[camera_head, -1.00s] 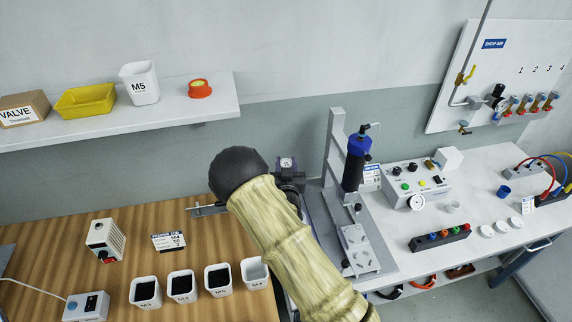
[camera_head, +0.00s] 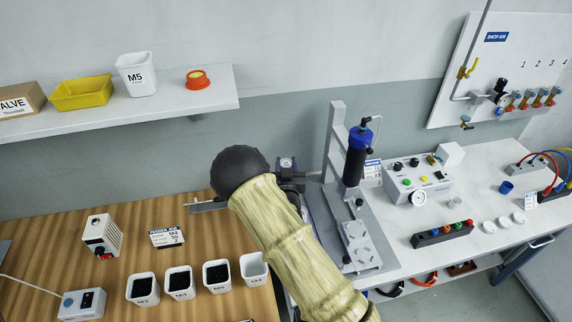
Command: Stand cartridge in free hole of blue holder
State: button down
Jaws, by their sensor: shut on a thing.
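My gripper is not visible; my arm's pale ribbed link and dark round joint cover the centre of the head view. I cannot make out a cartridge in a gripper. I cannot identify a blue holder with a free hole. A small blue cup (camera_head: 506,187) stands on the right bench. A black cylinder with a blue top (camera_head: 355,155) stands upright on a grey column stand.
The wooden table (camera_head: 200,255) carries several white bins (camera_head: 217,276) near its front and a small box (camera_head: 102,236) at left. The white bench (camera_head: 400,245) holds a control box (camera_head: 418,180) and several white discs (camera_head: 503,223). A wall shelf (camera_head: 180,103) is at upper left.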

jog(key=shift+f+b, duration=0.45)
jog(key=shift+f, duration=0.1)
jog(key=c, duration=0.9)
grip_release()
jog(key=shift+s, duration=0.15)
